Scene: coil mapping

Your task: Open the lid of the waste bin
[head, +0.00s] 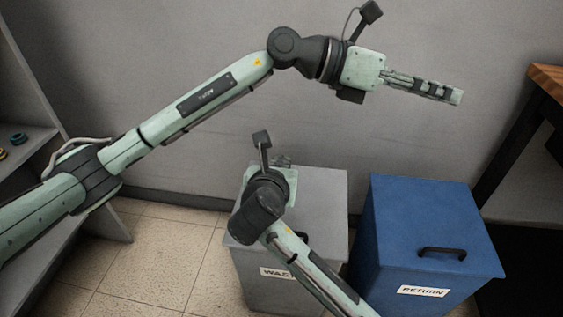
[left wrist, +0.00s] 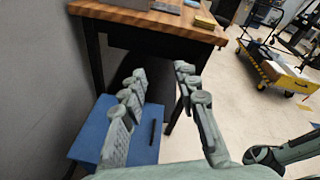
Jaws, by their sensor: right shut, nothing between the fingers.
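The grey waste bin (head: 325,208) stands on the floor in the middle of the head view, its lid down. Its label, partly covered by my right arm, reads "WAS"; the front handle is mostly hidden behind that arm. My right gripper (head: 283,162) is over the back part of the lid, shut and empty, its fingers mostly hidden by the wrist. Contact with the lid cannot be told. My left gripper (head: 455,95) is high near the wall, up and right of the bin. In the left wrist view it (left wrist: 160,70) is open and empty.
A blue bin (head: 425,220) labelled "RETURN", with a black handle, stands right of the waste bin. A wooden-topped table (head: 547,80) is at the right edge. A grey shelf (head: 30,150) is at the left. A wall is behind the bins; the floor left of them is clear.

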